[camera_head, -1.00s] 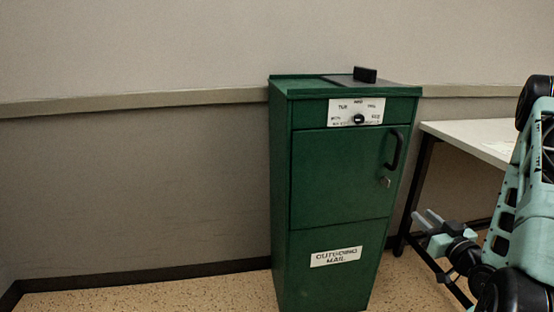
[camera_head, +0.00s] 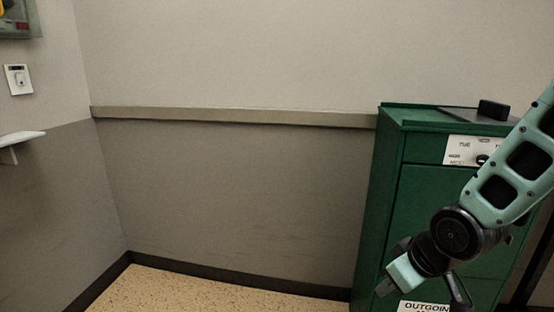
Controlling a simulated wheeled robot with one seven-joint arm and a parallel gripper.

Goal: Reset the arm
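My arm reaches in from the right edge, with teal links and black joints, in front of the green cabinet. My gripper (camera_head: 384,290) hangs at the arm's lower end, pointing down and left, in front of the cabinet's lower left part. Its fingers are small and foreshortened here, so I cannot tell whether they are apart. I see nothing held in it.
The green outgoing mail cabinet (camera_head: 375,215) stands at the right against the wall, with a black handle (camera_head: 494,110) on top. A small shelf (camera_head: 22,137) and a switch plate (camera_head: 18,79) are on the left wall. The floor (camera_head: 180,292) at centre left is clear.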

